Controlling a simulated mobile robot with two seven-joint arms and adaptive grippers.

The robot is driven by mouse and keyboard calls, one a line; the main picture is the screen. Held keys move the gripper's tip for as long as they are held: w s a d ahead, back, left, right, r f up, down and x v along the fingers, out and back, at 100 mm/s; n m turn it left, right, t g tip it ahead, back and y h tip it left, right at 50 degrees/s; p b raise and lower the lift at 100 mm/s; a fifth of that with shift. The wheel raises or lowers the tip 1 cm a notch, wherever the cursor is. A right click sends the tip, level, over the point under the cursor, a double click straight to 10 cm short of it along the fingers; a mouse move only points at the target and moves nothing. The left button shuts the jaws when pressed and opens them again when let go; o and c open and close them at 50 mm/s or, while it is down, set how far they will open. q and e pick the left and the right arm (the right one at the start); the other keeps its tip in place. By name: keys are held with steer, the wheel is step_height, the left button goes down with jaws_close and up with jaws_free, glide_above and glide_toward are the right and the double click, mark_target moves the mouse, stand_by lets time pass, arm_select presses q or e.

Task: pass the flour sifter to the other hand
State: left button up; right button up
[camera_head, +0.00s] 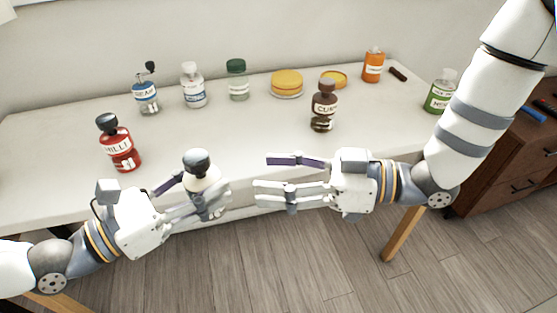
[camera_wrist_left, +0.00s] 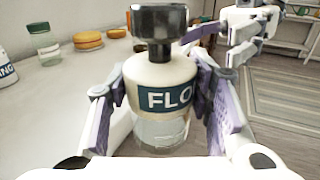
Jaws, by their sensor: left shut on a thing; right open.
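The flour sifter (camera_head: 200,172) is a clear jar with a cream upper part, a dark label and a black top. It is upright in my left gripper (camera_head: 190,200), at the table's front edge in the head view. In the left wrist view the sifter (camera_wrist_left: 158,97) stands between the two purple-padded fingers of my left gripper (camera_wrist_left: 160,110), its label partly reading "FLO". My right gripper (camera_head: 290,178) is open and empty, to the right of the sifter with its fingers pointing left towards it. A gap separates the right fingers from the sifter.
The white table (camera_head: 230,135) holds a red chilli bottle (camera_head: 119,145), a brown bottle (camera_head: 323,108), a blue-labelled jar (camera_head: 146,97) and a green bottle (camera_head: 440,95). Yellow lids (camera_head: 287,82) lie at the back. Open floor (camera_head: 300,260) is in front. A brown cabinet (camera_head: 500,175) stands right.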

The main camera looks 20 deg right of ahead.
mark_target(209, 161)
steer(key=w+a+r, duration=0.1)
steer(key=a, duration=0.3)
steer(key=w+a+r+n+y, duration=0.1)
steer(key=a, duration=0.2)
steer(key=w+a+r+n+g, duration=0.1)
steer(key=a, duration=0.3)
steer(key=shift+a+r+y, duration=0.3)
steer(key=shift+r+y, duration=0.05)
steer(key=shift+y, duration=0.05)
steer(key=shift+c, duration=0.6)
jaws_close()
arm_select(q)
steer(key=o, duration=1.3)
